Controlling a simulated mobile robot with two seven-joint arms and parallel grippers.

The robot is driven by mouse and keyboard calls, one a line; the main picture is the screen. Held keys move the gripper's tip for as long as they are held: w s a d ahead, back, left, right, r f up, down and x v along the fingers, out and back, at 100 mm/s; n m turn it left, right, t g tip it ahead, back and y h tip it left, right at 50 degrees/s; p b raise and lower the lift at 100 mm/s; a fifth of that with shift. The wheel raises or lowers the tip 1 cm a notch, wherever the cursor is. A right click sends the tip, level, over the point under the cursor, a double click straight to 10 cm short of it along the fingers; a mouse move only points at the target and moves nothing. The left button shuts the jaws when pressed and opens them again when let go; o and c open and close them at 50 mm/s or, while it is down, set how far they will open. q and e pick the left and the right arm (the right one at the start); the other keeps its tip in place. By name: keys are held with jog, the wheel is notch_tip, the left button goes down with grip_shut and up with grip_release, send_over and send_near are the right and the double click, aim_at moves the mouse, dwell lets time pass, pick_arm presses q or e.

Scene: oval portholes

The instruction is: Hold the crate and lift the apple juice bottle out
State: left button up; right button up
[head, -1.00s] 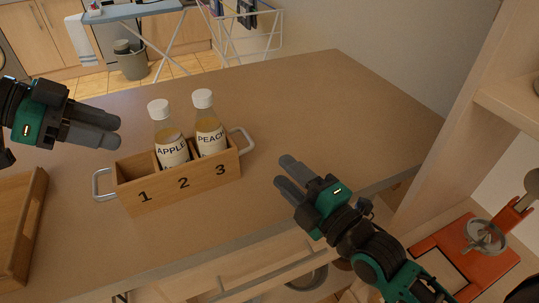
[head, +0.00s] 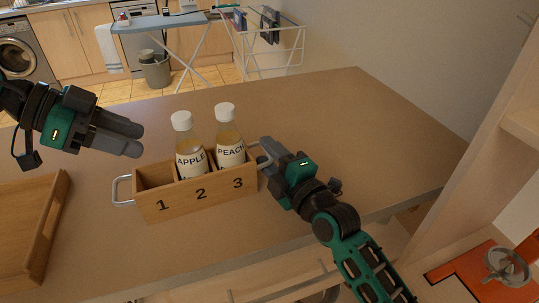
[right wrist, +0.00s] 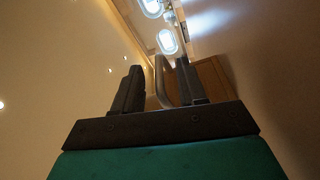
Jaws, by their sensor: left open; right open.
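The wooden crate (head: 228,194) stands on the table with compartments numbered 1, 2 and 3 and a metal handle at each end. The apple juice bottle (head: 190,160), white-capped, stands in compartment 2. Compartment 1 looks empty. My right gripper (head: 266,160) is open at the crate's right handle. In the right wrist view the handle (right wrist: 162,85) lies between the two open fingers (right wrist: 158,85), with the crate's wooden side (right wrist: 212,78) beyond. My left gripper (head: 138,139) is open and empty, left of the apple bottle and above the table.
The peach bottle (head: 229,150) stands in compartment 3, close beside the apple bottle. A wooden tray (head: 48,228) lies at the table's left. A pale shelf unit (head: 480,150) rises at the right. The table (head: 340,120) is clear behind and right of the crate.

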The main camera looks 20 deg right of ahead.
jog(key=shift+c, duration=0.4)
grip_shut()
